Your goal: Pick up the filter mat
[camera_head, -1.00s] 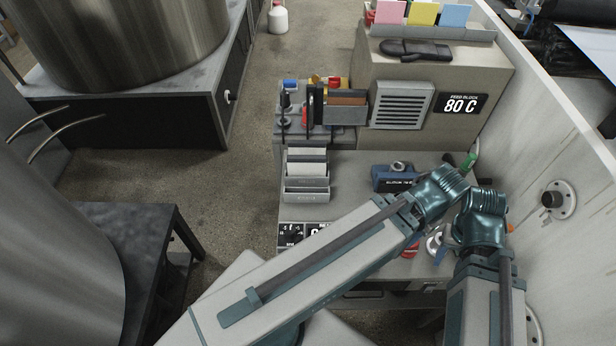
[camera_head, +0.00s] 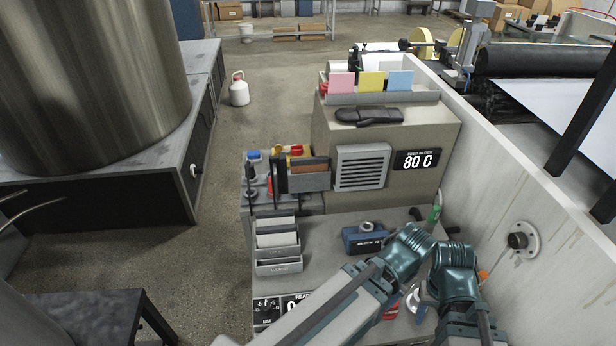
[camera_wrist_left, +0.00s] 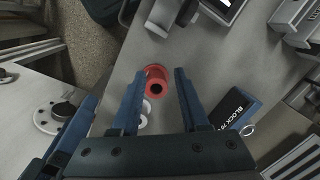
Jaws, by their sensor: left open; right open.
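I cannot tell for certain which thing is the filter mat. A grey louvred vent (camera_head: 362,167) is on the front of the beige feed block cabinet (camera_head: 440,135). A rack of brown and dark flat pieces (camera_head: 308,172) stands left of it, and a grey holder with pale sheets (camera_head: 277,240) stands in front of the rack. My left gripper shows in the left wrist view (camera_wrist_left: 158,88), open and empty, above the bench near a red spool (camera_wrist_left: 155,82). My right gripper (camera_head: 427,294) is low over the bench at right, mostly hidden behind my arms.
A blue block unit (camera_head: 364,239) sits on the bench. A dark glove (camera_head: 368,115) and coloured cards (camera_head: 371,81) are on top of the cabinet. A pale wall (camera_head: 485,190) bounds the right side. The floor (camera_head: 215,235) left of the bench is open.

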